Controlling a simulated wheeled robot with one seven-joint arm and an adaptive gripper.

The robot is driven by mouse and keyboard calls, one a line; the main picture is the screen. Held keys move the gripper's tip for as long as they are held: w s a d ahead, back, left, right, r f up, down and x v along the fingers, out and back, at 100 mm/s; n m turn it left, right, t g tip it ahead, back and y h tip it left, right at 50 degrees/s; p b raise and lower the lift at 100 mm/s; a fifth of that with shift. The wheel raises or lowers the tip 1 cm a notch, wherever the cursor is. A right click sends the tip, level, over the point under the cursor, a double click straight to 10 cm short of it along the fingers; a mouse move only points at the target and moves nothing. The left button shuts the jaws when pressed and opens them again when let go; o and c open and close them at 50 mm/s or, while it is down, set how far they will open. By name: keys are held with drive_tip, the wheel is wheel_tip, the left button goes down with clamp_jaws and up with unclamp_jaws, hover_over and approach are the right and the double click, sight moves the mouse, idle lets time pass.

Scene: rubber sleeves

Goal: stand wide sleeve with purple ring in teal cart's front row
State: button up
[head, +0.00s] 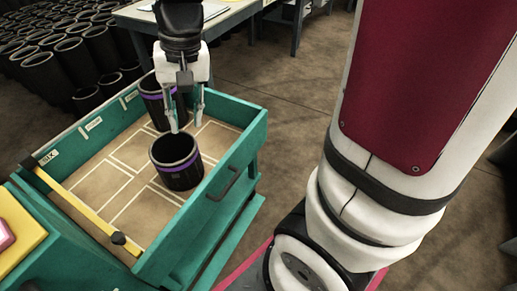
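The teal cart (206,207) has a shallow tray whose floor is marked into cells by pale lines. A black wide sleeve with a purple ring (177,174) stands upright in a cell beside the cart's handle side. Another black sleeve with a purple ring (152,97) stands farther back in the tray, partly hidden behind my gripper. My gripper (186,127) points down over the tray, its two fingers apart with nothing seen between them. Its fingertips appear just above the far rim of the nearer sleeve; whether they touch it I cannot tell.
A yellow bar (75,205) with a black knob crosses the tray's left part. Many black sleeves (45,75) stand on the floor at upper left. A table (215,22) stands behind. Several tray cells are empty. My arm fills the right side.

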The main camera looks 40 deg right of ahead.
drive_tip(key=s+r+n, duration=0.2)
drive_tip(key=s, duration=0.8)
drive_tip(key=s+r+n+h, duration=0.1)
drive_tip(key=s+r+n, duration=0.2)
drive_tip(key=s, duration=0.8)
drive_tip(key=shift+d+t+h, duration=0.3)
drive_tip(key=shift+d, duration=0.05)
wheel_tip(320, 180, up, 16)
drive_tip(key=t+p, duration=0.3)
drive_tip(key=p, duration=1.1)
drive_tip(key=shift+r+p, duration=0.2)
drive_tip(key=shift+p, duration=0.15)
